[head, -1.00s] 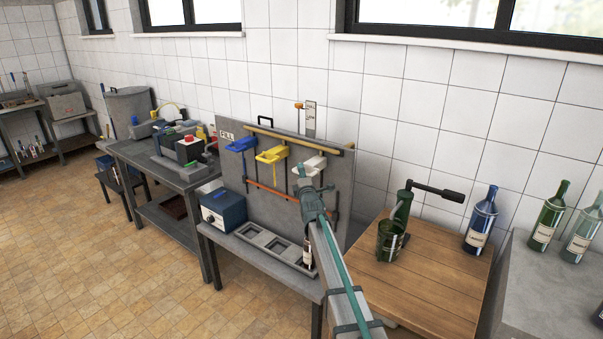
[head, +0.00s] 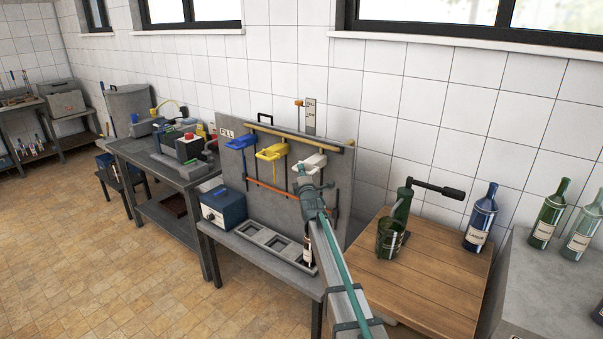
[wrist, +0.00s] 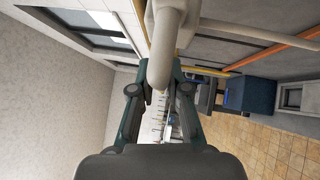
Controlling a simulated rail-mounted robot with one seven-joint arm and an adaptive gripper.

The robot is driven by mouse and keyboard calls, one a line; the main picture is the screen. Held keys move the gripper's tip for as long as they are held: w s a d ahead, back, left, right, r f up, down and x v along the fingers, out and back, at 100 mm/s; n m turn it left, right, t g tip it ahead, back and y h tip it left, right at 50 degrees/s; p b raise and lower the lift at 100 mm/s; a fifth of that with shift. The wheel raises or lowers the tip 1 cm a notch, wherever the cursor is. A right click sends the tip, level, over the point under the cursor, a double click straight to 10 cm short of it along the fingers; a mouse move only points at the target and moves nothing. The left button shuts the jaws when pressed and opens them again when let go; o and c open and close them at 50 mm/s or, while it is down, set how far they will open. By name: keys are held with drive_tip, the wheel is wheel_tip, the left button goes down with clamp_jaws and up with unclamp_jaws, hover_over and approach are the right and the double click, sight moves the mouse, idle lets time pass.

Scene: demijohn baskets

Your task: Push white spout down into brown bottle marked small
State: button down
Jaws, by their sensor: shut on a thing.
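The white spout (head: 309,163) is at the right of the row of spouts on the grey filling panel. It also shows large and close in the wrist view (wrist: 162,50). My gripper (wrist: 160,88) is shut on it, with one finger on each side. In the head view my gripper (head: 311,187) is at the white spout, above the bottle, and hides part of it. The brown bottle (head: 308,251) stands upright in the right-hand slot of the tray, below the white spout. My arm partly hides it, and I cannot read its mark or see whether the spout touches its neck.
A yellow spout (head: 271,152) and a blue spout (head: 240,143) hang to the left. The bottle tray (head: 262,236) has empty slots left of the bottle. A blue box (head: 223,208) stands at the bench's left end. A wooden table (head: 420,275) is at the right.

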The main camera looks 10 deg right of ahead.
wheel_tip(320, 180, down, 22)
drive_tip(key=b, duration=1.9)
drive_tip(key=shift+b, duration=0.3)
drive_tip(key=shift+s+f, duration=0.1)
drive_tip(key=shift+f, duration=0.05)
drive_tip(key=c, duration=1.1)
unclamp_jaws()
drive_tip(key=shift+c, duration=0.2)
drive_tip(key=s+f, duration=0.1)
drive_tip(key=s, duration=1)
drive_tip(key=shift+s+f, duration=0.25)
drive_tip(key=shift+s, duration=0.15)
